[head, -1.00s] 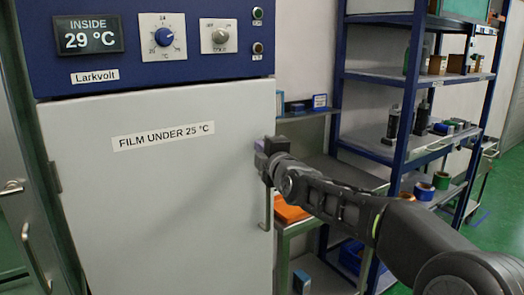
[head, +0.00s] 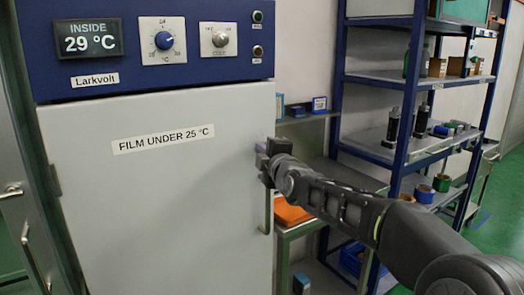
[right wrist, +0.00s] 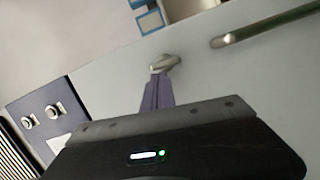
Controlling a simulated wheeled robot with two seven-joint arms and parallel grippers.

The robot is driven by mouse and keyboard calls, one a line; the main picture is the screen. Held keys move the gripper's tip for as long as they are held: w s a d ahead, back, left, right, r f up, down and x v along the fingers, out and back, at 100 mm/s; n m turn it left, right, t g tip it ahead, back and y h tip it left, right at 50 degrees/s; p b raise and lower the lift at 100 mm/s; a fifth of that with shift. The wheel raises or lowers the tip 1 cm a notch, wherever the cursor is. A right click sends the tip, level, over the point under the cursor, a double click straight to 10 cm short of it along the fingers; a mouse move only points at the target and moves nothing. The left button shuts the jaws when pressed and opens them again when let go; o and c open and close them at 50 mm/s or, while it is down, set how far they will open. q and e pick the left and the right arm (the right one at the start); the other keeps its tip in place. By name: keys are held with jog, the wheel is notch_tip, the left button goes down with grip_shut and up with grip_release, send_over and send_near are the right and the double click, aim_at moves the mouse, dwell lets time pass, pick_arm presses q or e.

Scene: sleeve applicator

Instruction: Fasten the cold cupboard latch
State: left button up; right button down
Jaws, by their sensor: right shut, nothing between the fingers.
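The cold cupboard (head: 150,200) has a pale grey door that looks closed, labelled "FILM UNDER 25 °C". Its metal latch (right wrist: 165,62) shows in the right wrist view, on the door's edge. In the head view the latch is hidden behind my right gripper (head: 260,147). The right gripper is shut and empty at the door's right edge. In the right wrist view its purple fingers (right wrist: 157,92) point at the latch, with the tips at or just short of it; contact is unclear. My left gripper is not in view.
A bar handle (head: 266,212) stands out from the door below the gripper. A blue control panel (head: 150,45) with dials and a 29 °C display sits above the door. A metal side table (head: 300,226) and a blue-framed shelf rack (head: 399,125) stand to the right.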

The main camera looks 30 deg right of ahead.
jog(key=shift+d+r+m, duration=0.1)
jog(key=shift+r+m, duration=0.1)
jog(key=shift+m, duration=0.5)
jog(key=shift+d+r+m+g+y+b, duration=0.1)
jog(key=shift+d+m+g+y+b, duration=0.4)
jog(key=shift+m+b, duration=1.2)
jog(key=shift+d+r+m+g+y+b, duration=0.1)
jog(key=shift+d+m+y+b, duration=0.75)
jog(key=shift+m, duration=1.6)
jog(key=shift+d+r+m+g+y+b, duration=0.1)
jog(key=shift+d+m+g+y+b, duration=0.3)
jog(key=shift+m+y+b, duration=0.9)
jog(key=shift+m+h, duration=0.45)
jog(key=shift+m, duration=0.4)
